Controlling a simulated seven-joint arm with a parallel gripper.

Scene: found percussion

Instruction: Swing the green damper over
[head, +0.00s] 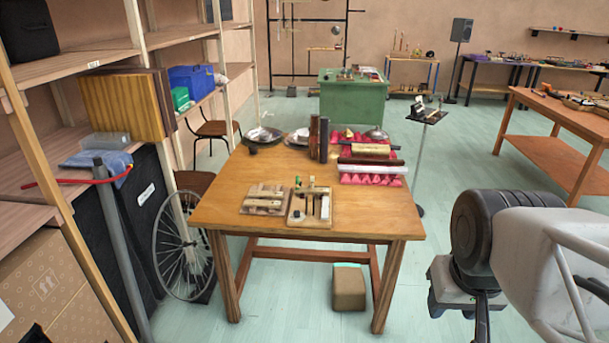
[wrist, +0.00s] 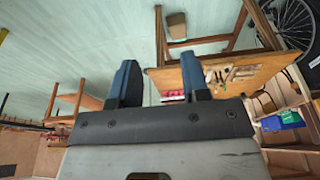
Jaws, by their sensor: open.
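The green damper (head: 311,184) looks like a small green piece on the right-hand wooden board (head: 297,218), near the front of the wooden table. White and dark parts stand around it on that board. It is small here, so its exact pose is hard to tell. My gripper (wrist: 158,82) shows in the wrist view with its two dark blue fingers apart and nothing between them. It is well away from the table, which appears beyond the fingers.
A second wooden board (head: 264,199) lies left of the damper's board. Behind are metal bowls (head: 263,134), dark upright blocks (head: 319,139) and bars on a red pad (head: 372,180). The wooden table (head: 230,205) has bare room at its front right. Shelving stands left.

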